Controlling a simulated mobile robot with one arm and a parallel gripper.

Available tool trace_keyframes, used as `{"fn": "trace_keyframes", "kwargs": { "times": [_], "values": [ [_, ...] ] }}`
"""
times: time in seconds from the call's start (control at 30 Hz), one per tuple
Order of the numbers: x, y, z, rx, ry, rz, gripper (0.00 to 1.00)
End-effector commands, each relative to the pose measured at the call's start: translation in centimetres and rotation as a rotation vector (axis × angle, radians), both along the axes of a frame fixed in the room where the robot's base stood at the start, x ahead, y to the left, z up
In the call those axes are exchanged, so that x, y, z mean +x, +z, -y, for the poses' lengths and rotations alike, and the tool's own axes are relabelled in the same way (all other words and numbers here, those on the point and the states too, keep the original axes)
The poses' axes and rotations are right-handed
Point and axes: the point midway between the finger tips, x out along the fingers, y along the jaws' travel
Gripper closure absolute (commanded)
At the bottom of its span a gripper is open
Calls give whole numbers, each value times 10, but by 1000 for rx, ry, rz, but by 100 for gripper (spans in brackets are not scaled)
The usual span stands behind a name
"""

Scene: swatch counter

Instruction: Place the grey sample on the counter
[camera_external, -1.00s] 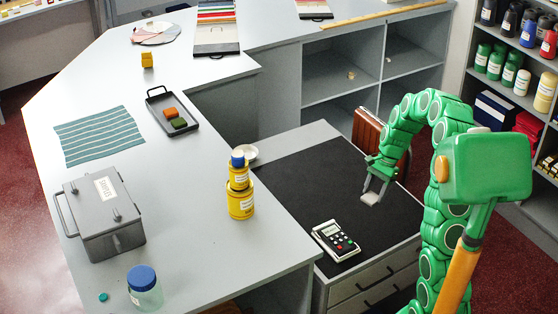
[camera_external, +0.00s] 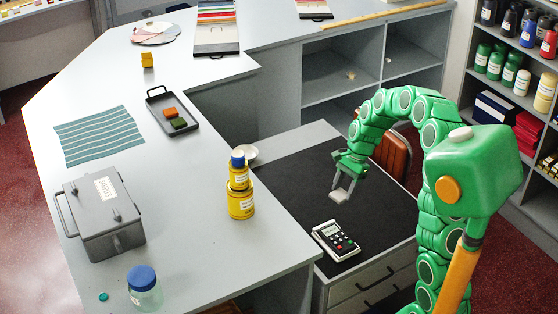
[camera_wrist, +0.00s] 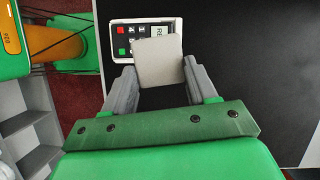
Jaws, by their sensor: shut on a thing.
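The grey sample (camera_external: 340,196) is a small pale grey square held at the tips of my gripper (camera_external: 343,186), above the black mat (camera_external: 290,180) on the lower drawer unit. In the wrist view the sample (camera_wrist: 159,61) sits between the two grey fingers of my gripper (camera_wrist: 155,85) and covers part of a keypad device. The counter (camera_external: 215,215) is the long light grey top to the left of the mat, higher than it. My gripper is to the right of the counter, apart from it.
The white keypad device (camera_external: 336,241) lies on the mat. Stacked yellow tins (camera_external: 240,198) stand near the counter's right edge. A grey samples box (camera_external: 103,215), a blue-lidded jar (camera_external: 145,288), a striped cloth (camera_external: 98,135) and a dark tray (camera_external: 161,96) are on the counter. Its middle is clear.

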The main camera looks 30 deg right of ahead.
Motion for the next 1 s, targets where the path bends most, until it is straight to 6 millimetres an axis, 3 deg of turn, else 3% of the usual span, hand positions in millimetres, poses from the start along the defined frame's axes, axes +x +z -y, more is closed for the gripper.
{"fn": "trace_keyframes", "kwargs": {
  "times": [0.2,0.5,1.0],
  "values": [
    [14,19,-65,-1,-19,1,71],
    [20,46,-154,-2,-52,3,71],
    [-6,91,-304,-1,-107,-1,71]
  ]
}}
